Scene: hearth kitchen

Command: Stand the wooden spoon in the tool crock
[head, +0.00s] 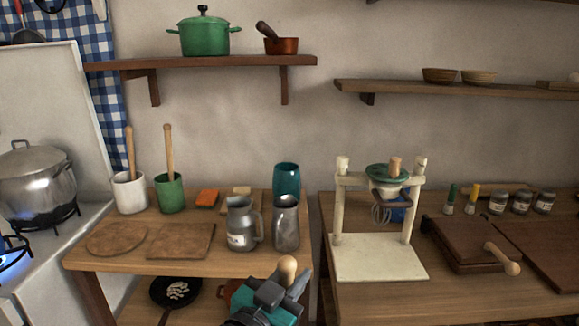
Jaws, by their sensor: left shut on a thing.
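My left gripper (283,284) is at the bottom middle, in front of the left counter's front edge. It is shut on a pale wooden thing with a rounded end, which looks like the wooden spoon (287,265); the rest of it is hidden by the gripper. Two crocks stand at the back left of the counter: a white crock (130,195) and a green crock (170,196). Each has a wooden handle standing upright in it. I cannot tell which is the tool crock. My right gripper is not in view.
A grey jug (242,226), a metal pitcher (286,225) and a teal cup (286,180) stand on the counter (118,263) beyond the gripper. Flat brown boards (181,241) lie before the crocks. A lit stove with a pot (37,185) is left; a cream press stand (378,257) is right.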

